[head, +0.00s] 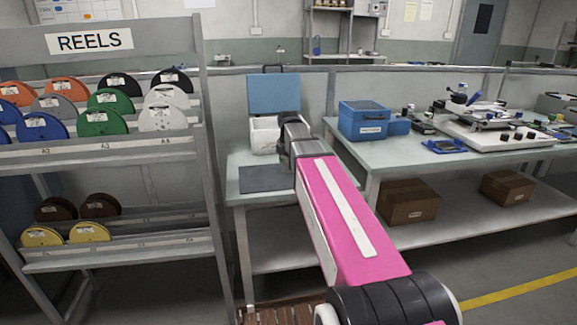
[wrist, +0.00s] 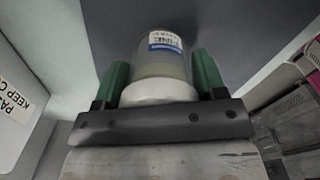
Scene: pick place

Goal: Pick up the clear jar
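The clear jar (wrist: 160,66) shows in the wrist view with a white lid (wrist: 158,92) at its near end and a blue and white label at its far end. My gripper (wrist: 162,77) has its two green fingers on either side of the jar. Slim gaps show beside the jar's body, but the wider lid reaches the fingers. I cannot tell whether the fingers press on it. In the head view my arm hides the jar and the fingers, over the small table (head: 240,205).
A dark grey mat (head: 265,178) lies on the small table, with a white box with a blue lid (head: 273,95) behind. A blue case (head: 362,120) stands on the workbench at right. The reel rack (head: 120,150) stands close at left.

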